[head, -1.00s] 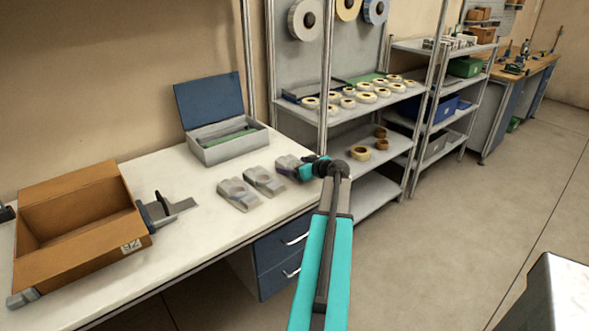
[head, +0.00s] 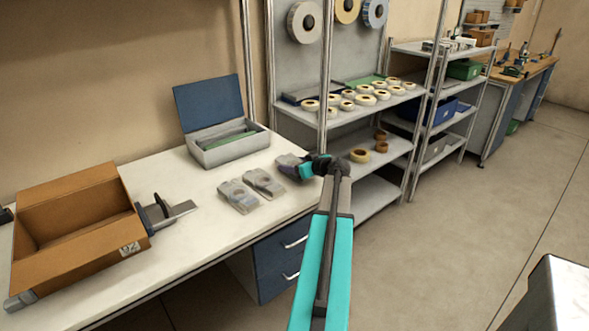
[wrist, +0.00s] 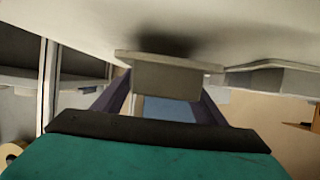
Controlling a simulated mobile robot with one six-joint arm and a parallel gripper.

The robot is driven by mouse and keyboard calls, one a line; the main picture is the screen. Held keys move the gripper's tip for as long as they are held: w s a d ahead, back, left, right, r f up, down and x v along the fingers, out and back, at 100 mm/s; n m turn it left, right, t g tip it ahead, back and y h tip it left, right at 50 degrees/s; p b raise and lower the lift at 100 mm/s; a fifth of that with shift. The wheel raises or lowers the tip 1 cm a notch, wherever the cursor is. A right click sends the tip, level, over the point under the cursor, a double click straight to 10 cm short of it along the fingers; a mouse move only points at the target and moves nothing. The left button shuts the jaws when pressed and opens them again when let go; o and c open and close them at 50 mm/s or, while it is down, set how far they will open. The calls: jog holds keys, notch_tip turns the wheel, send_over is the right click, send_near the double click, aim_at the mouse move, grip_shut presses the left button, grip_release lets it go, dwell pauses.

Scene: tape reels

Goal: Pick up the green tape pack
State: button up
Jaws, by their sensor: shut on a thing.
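My gripper (head: 309,168) is at the right end of the white bench, shut on the rightmost grey pack (head: 289,161). In the wrist view the held pack (wrist: 165,78) is a pale grey block between the dark fingers (wrist: 160,100), with a dark shadow on the bench by it. It looks tilted and slightly raised. I see no green on it. Two similar grey packs, one (head: 238,195) and another (head: 264,182), lie flat to its left. Green shows in the open grey box (head: 225,151) as a flat green strip (head: 237,136).
An open cardboard box (head: 75,266) stands at the left of the bench (head: 170,220), beside a grey metal tool (head: 172,215). Right of the bench, shelving (head: 395,103) holds several tape rolls. The grey box's blue lid (head: 208,106) stands up behind.

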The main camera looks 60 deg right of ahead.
jog(key=shift+r, duration=0.8)
jog(key=s+a+b, duration=0.1)
jog(key=s+a, duration=0.2)
jog(key=s+a+r+b, duration=0.1)
jog(key=s+a, duration=0.2)
jog(key=a, duration=0.1)
jog(key=s+a+b, duration=0.1)
jog(key=s+a, duration=0.2)
jog(key=a, duration=0.1)
jog(key=shift+s+a+r+b, duration=0.25)
jog(key=shift+r+b, duration=0.05)
jog(key=shift+b, duration=0.05)
jog(key=shift+s+a+r, duration=0.1)
jog(key=shift+s+a, duration=0.25)
jog(key=shift+s, duration=0.05)
